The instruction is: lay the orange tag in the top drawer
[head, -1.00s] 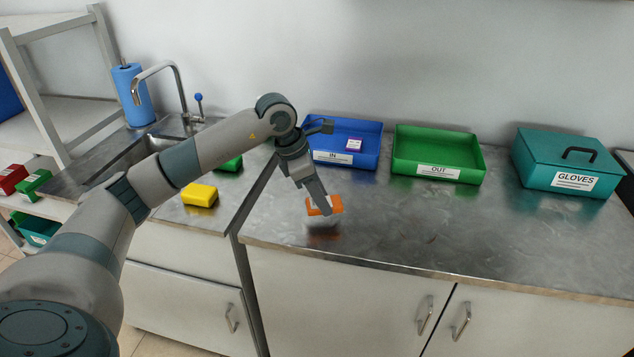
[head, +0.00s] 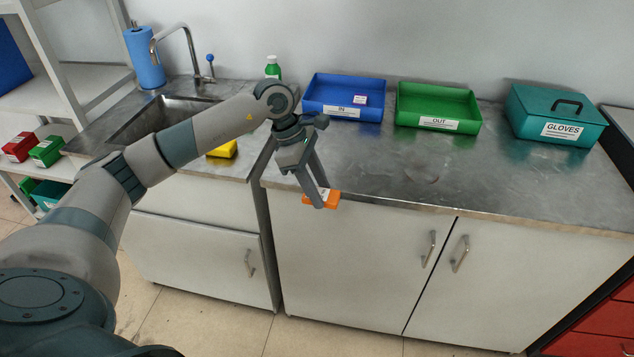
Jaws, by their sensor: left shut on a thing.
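The orange tag (head: 333,199) is a small orange block with a pale label on top. My left gripper (head: 321,198) is shut on it and holds it at the front edge of the steel worktop. The gripper's fingers hide part of the tag. A stack of red drawers (head: 612,318) shows at the lower right, cut off by the picture edge. I cannot tell from this part whether the top drawer is open. My right gripper is out of view.
A blue IN tray (head: 318,107), a green OUT tray (head: 411,118) and a teal GLOVES box (head: 530,123) stand along the back of the worktop (head: 420,180). A yellow block (head: 226,150) lies left. White cupboards with handles (head: 459,254) are below.

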